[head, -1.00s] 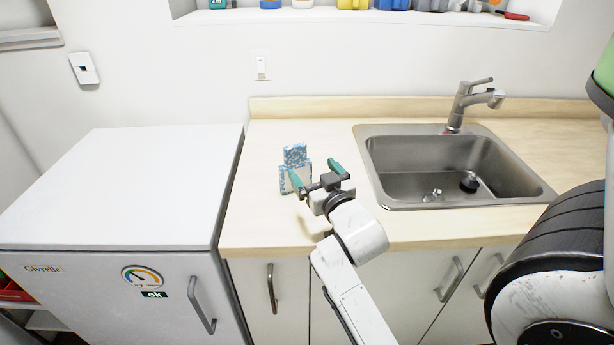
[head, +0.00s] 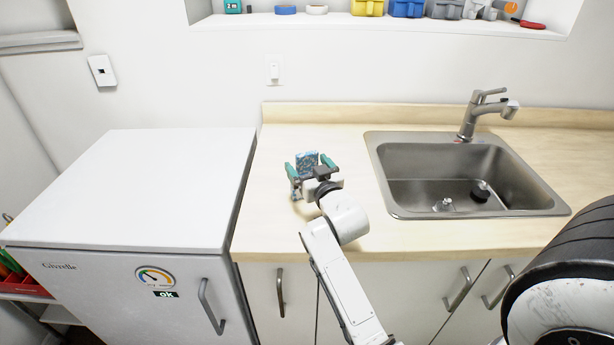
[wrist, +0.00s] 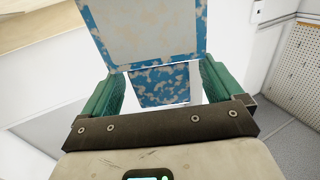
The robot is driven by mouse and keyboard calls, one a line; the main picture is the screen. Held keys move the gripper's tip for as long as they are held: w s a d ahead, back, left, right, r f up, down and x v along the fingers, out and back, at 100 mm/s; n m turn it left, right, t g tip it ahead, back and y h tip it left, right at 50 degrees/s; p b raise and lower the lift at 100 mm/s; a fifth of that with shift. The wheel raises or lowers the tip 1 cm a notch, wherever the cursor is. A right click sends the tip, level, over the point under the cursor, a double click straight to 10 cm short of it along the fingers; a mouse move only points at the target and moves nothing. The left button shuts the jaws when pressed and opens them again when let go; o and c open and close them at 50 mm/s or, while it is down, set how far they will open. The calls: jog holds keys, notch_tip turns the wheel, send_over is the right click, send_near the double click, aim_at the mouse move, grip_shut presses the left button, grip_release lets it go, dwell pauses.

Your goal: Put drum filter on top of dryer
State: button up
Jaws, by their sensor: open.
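A blue-and-white speckled piece with a pale panel, which I take for the drum filter (head: 307,161), stands on the wooden counter left of the sink. My gripper (head: 310,169) is open, with one green finger on each side of the piece. In the wrist view the drum filter (wrist: 152,30) fills the top, with a lower speckled part between the fingers. I cannot tell whether the fingers touch it. My gripper and wrist hide its lower part in the head view. A white appliance (head: 130,185) with a flat, bare top, perhaps the dryer, stands left of the counter.
The steel sink (head: 465,175) with its faucet (head: 478,112) lies to the right. The wooden counter (head: 345,240) is clear around the piece. A shelf with several small items (head: 406,9) is up on the back wall. A narrow gap separates appliance and counter.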

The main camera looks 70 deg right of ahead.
aim_at(308, 156)
jog(key=shift+w+d, duration=0.35)
jog(key=c, duration=1.2)
jog(key=shift+o, duration=0.2)
jog(key=shift+r, duration=0.4)
notch_tip(308, 156, up, 3)
jog(key=shift+f+b, duration=0.2)
jog(key=shift+b, duration=0.1)
jog(key=s+a+r, duration=0.5)
jog(key=s+r, duration=0.4)
jog(key=s, duration=0.4)
jog(key=shift+r, duration=0.3)
jog(key=shift+s, duration=0.1)
